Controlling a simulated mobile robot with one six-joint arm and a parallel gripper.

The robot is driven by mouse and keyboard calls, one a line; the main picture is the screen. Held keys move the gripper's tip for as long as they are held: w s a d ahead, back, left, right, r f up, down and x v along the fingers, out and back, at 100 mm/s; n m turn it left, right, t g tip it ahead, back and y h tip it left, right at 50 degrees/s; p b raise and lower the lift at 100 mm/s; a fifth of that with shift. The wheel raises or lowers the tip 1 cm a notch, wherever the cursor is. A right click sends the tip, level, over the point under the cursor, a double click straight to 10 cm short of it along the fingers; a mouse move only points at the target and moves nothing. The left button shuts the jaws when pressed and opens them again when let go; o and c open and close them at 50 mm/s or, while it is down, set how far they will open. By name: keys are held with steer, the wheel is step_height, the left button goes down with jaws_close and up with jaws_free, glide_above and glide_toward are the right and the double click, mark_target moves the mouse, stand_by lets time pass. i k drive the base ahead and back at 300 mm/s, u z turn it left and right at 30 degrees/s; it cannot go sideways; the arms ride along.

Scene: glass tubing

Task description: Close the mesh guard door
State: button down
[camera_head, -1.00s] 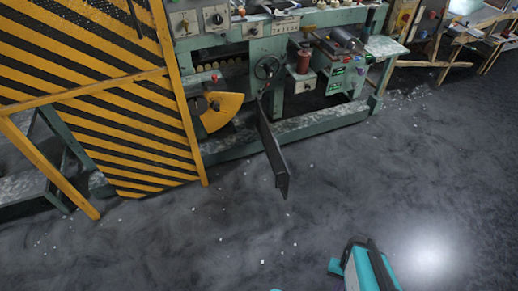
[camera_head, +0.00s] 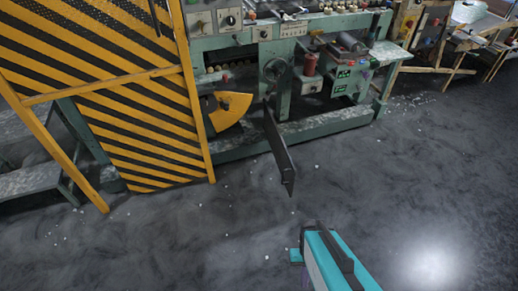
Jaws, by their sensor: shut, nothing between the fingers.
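A yellow-framed guard panel of dark mesh with yellow diagonal stripes (camera_head: 140,130) stands upright at the left, in front of the green machine. A thin dark panel (camera_head: 280,150) stands out from the machine's front toward me, seen almost edge-on, its free end over the floor. I cannot tell for sure which of the two is the mesh guard door. A teal and black part of my own arm shows at the bottom, right of centre, apart from both panels. The fingers of my gripper do not show.
The green machine (camera_head: 245,150) runs across the back, with a yellow fan-shaped guard (camera_head: 231,109) and a handwheel on its front. A slanted yellow brace (camera_head: 65,160) reaches the floor at the left. Open dark floor (camera_head: 420,170) lies in front and to the right.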

mark_target(270, 128)
steer(key=u, duration=0.15)
steer(key=i, duration=1)
steer(key=u, duration=4.1)
steer(key=i, duration=0.1)
steer(key=z, duration=2.4)
steer(key=k, duration=0.5)
steer(key=u, duration=0.05)
